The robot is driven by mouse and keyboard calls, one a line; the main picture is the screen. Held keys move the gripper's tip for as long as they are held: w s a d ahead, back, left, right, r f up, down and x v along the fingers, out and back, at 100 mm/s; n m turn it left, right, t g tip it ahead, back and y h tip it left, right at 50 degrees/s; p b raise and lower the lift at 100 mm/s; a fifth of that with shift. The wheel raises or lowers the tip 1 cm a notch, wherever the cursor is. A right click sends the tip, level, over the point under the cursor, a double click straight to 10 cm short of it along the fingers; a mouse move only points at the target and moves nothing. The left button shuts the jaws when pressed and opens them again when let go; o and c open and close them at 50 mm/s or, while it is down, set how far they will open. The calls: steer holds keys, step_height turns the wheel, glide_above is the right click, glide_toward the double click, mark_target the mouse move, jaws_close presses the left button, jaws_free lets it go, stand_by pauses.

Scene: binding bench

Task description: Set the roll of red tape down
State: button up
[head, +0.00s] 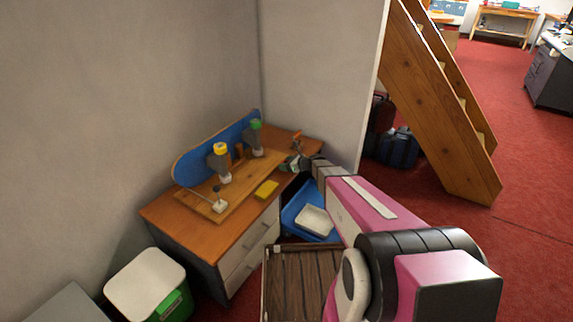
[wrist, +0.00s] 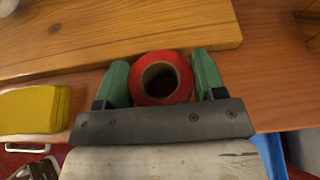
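The roll of red tape (wrist: 182,88) is between the two green fingers of my gripper (wrist: 162,84) in the wrist view, with its brown core facing the camera. Both fingers press against its sides, so my gripper is shut on it. Behind it lie the orange-brown bench top (wrist: 275,75) and the edge of a lighter wooden board (wrist: 120,30). I cannot tell whether the roll touches the bench or hangs just above it. In the head view my gripper (head: 291,163) is over the right part of the bench (head: 163,214), and the roll cannot be made out.
Two bottle-like holders, yellow-topped (head: 220,150) and green-topped (head: 256,126), stand on the board. A small orange item (head: 297,140) is behind my gripper. A blue bin (head: 292,212) stands below.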

steer(key=o, duration=0.3)
steer(key=shift+r, duration=0.2)
steer(key=v, duration=1.2)
steer(key=s+d+r+n+g+h, duration=0.2)
steer(key=s+n+h, duration=0.1)
steer(key=s+n, duration=0.5)
steer(key=s+d+r+n+g+h, duration=0.2)
steer(key=s+n+g+h, duration=0.1)
steer(key=s+n, duration=0.5)
steer(key=s+d+r+n+g+h, duration=0.2)
steer(key=s+n+h, duration=0.3)
steer(key=s+n, duration=0.3)
steer(key=shift+s+r+n, duration=0.2)
steer(key=shift+s+n, duration=0.2)
steer(key=shift+s, duration=0.55)
